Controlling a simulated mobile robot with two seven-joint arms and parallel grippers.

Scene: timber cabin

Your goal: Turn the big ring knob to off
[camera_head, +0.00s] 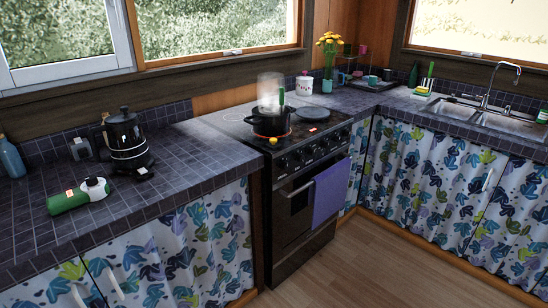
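The stove (300,190) stands in the middle, with a row of small dark knobs (310,151) along its front control panel. I cannot tell from this distance which one is the big ring knob, nor how any knob is turned. A black pot (268,124) sits on the front left ring, which glows orange around the pot's base. Pale steam (270,88) rises from the pot. Neither of my grippers is in view.
A purple towel (331,190) hangs on the oven door's handle. A yellow round thing (273,140) sits near the stove's front left edge. A black kettle (124,135) and a green bottle (75,196) are on the left counter. The wooden floor (370,262) before the stove is clear.

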